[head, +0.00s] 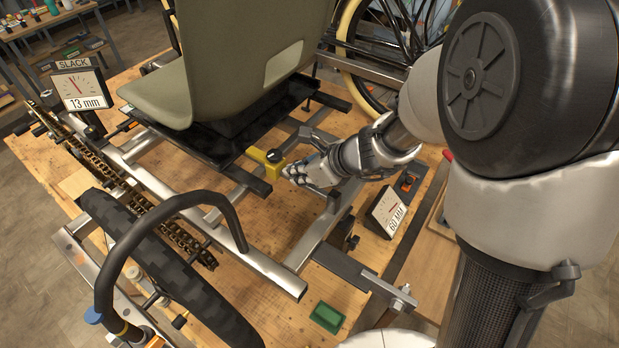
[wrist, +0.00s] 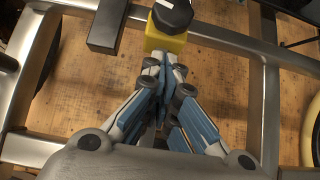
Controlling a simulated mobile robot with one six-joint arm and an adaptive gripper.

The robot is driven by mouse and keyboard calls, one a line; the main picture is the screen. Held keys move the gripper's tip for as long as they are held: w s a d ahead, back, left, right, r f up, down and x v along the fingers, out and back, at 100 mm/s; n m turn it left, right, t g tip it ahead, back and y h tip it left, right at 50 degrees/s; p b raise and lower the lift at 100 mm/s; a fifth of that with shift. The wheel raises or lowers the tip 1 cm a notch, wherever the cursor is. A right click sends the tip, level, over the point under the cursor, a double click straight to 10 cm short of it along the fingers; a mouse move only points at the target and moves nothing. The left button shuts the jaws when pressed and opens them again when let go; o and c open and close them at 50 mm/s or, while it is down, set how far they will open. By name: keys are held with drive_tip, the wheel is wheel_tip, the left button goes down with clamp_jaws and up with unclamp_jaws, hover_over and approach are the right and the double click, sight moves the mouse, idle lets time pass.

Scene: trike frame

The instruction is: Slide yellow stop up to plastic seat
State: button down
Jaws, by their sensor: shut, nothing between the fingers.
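The olive plastic seat (head: 235,62) stands on a black base; a gap of bar shows between that base and the stop. My gripper (head: 288,172) is shut and empty, just right of the stop. In the wrist view the fingertips of my gripper (wrist: 163,60) are at the stop's near edge; I cannot tell whether they touch it.
A dial marked SLACK, 13 mm (head: 79,88), stands left of the seat. A sign reading 60 MM (head: 387,212) stands right of the frame. A black tyre (head: 165,265) and curved handlebar (head: 165,205) fill the front left. A green tray (head: 327,317) lies on the wooden bench.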

drive_tip(key=shift+w+a, duration=0.15)
drive_tip(key=shift+w+a, duration=0.3)
drive_tip(key=shift+a, duration=0.1)
drive_tip(key=shift+d, duration=0.1)
